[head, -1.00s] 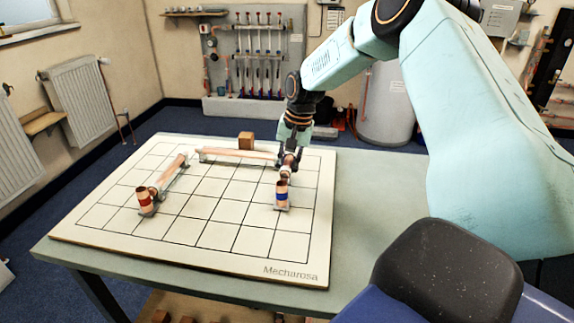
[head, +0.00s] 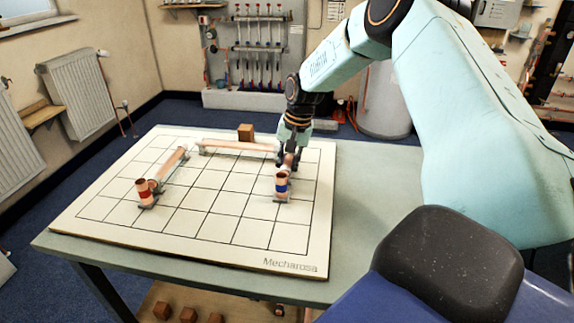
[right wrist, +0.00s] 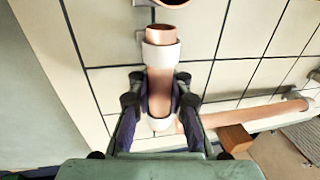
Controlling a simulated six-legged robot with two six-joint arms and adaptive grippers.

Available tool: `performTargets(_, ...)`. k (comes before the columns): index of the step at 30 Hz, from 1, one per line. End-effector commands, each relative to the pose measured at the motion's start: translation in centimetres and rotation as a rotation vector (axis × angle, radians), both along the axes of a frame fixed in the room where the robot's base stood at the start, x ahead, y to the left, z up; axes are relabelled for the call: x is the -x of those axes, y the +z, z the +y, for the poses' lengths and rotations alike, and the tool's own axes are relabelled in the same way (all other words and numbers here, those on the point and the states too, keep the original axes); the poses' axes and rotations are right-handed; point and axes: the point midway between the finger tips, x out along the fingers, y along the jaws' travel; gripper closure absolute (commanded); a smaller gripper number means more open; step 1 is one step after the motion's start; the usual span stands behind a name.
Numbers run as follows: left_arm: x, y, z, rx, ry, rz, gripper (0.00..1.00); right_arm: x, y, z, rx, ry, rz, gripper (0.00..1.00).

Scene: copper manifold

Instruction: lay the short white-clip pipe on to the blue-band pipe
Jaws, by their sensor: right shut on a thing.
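My right gripper (head: 289,164) is at the right side of the board and shut on the short white-clip pipe. In the right wrist view the short white-clip pipe (right wrist: 160,95) is copper with two white clips, one on each side of the fingers (right wrist: 161,100). The blue-band pipe (head: 281,187) stands up on the near side of the gripper. Its rim shows at the top edge of the wrist view (right wrist: 178,2), with a small gap between it and the short pipe's open end. In the head view the fingers hide much of the short pipe. My left gripper is not in view.
A red-band pipe (head: 143,191) stands at the left, with a copper pipe (head: 172,164) running back from it. A long copper pipe (head: 237,146) lies across the back, near a wooden block (head: 246,132). The front of the gridded board (head: 200,247) is clear.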

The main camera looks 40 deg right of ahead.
Motion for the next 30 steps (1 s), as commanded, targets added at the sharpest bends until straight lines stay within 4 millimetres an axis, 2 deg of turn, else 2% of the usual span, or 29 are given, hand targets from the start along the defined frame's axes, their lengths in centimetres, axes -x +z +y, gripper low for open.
performTargets(22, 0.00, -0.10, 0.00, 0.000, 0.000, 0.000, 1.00, -0.01, -0.98, 0.00, 0.000, -0.001, 0.000, 1.00)
performTargets(23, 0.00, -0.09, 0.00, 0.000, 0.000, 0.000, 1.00, -0.02, -0.95, 0.00, 0.000, -0.001, 0.000, 0.84)
performTargets(30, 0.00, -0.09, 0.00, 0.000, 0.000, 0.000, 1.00, 0.00, -0.96, 0.00, 0.000, 0.000, 0.000, 0.64)
